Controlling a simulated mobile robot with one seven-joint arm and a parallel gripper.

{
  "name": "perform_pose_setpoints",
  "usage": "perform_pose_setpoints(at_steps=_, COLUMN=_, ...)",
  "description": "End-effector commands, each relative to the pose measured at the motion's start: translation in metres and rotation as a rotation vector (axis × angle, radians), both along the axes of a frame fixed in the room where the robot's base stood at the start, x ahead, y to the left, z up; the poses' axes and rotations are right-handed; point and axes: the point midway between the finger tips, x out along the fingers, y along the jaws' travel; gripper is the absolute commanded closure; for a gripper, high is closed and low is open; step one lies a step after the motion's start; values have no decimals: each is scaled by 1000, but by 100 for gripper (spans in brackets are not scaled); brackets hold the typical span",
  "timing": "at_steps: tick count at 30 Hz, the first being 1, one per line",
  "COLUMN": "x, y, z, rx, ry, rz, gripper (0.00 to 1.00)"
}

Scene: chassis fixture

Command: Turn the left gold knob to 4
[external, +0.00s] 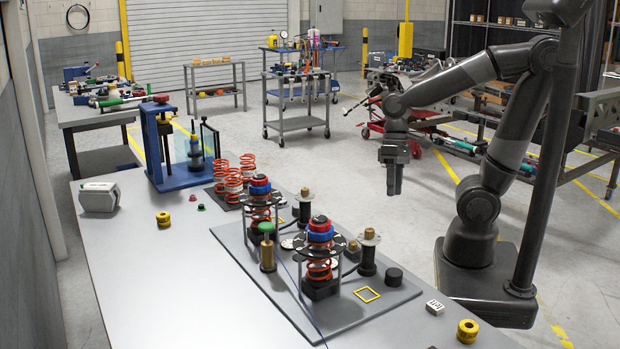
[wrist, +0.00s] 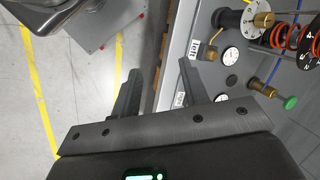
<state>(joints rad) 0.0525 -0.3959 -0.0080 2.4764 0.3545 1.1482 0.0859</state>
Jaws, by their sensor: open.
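In the external view this appears to be the nearer gold knob (external: 369,234) on a black post. The dial's marks are too small to read for the setting. Another gold knob (external: 305,192) stands farther back on a similar post. My gripper (external: 393,188) is open and empty, pointing down beside the table, apart from both knobs. Its two fingers show in the wrist view (wrist: 158,90), over the table's edge.
Two spring stands (external: 320,265) rise from the grey plate (external: 262,272) beyond the knobs. A green-topped gold cylinder (external: 267,250) stands between them. A black cap (external: 394,277), a white block (external: 435,307) and a yellow ring (external: 467,331) are nearer. The table's left front is clear.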

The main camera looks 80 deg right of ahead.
Motion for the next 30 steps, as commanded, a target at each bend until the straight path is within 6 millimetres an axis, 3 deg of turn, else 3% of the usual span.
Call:
perform_pose_setpoints(at_steps=6, x=1, y=31, z=-22, rx=221, ry=333, rz=-147, gripper=59)
perform_pose_setpoints(at_steps=15, x=22, y=65, z=-33, rx=529, ry=752, rz=-360, gripper=59)
perform_pose_setpoints(at_steps=24, x=60, y=77, z=-43, rx=809, ry=1075, rz=-554, gripper=59)
perform_pose_setpoints(at_steps=30, x=73, y=78, z=-46, rx=890, ry=1153, rz=-607, gripper=59)
